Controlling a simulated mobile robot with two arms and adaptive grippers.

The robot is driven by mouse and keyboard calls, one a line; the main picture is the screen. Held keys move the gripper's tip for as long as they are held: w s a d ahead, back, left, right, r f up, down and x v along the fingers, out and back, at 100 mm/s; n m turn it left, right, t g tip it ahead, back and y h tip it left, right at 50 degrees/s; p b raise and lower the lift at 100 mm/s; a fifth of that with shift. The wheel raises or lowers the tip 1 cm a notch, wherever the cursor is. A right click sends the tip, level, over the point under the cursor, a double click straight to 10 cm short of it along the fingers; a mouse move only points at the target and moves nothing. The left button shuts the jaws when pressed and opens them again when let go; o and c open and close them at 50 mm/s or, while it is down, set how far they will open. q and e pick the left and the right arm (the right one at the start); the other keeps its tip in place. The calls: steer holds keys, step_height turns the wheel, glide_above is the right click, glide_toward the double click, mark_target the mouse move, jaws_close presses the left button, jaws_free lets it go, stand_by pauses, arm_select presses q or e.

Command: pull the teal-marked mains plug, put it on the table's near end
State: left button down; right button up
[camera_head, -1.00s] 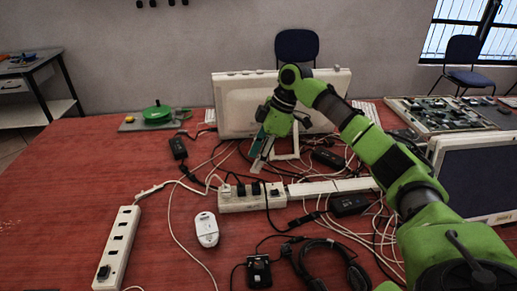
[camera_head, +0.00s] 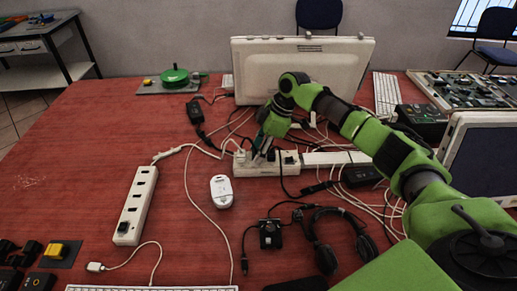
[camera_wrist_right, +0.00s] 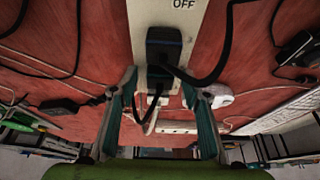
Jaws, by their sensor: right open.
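The white power strip (camera_head: 240,165) lies mid-table with several black plugs in it. My right gripper (camera_head: 260,153) is down at its left part, tilted, and hides some sockets. In the right wrist view, my right gripper (camera_wrist_right: 160,88) is open, one finger on each side of the strip (camera_wrist_right: 148,12). A black plug (camera_wrist_right: 164,45) sits in the strip beyond the fingertips, with its cable bending right. My left gripper is out of view.
Loose cables surround the strip. A white mouse (camera_head: 222,190), a second strip (camera_head: 136,205), a black adapter (camera_head: 270,233) and headphones (camera_head: 340,235) lie nearer. A monitor (camera_head: 300,70) stands behind. Bare red table shows at left (camera_head: 80,150).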

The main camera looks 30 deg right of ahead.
jaws_close()
steer(key=shift+r, duration=0.2)
stand_by(0.3)
steer(key=shift+r+p, duration=1.5)
steer(key=shift+p, duration=0.45)
steer(key=c, duration=1)
jaws_free()
jaws_close()
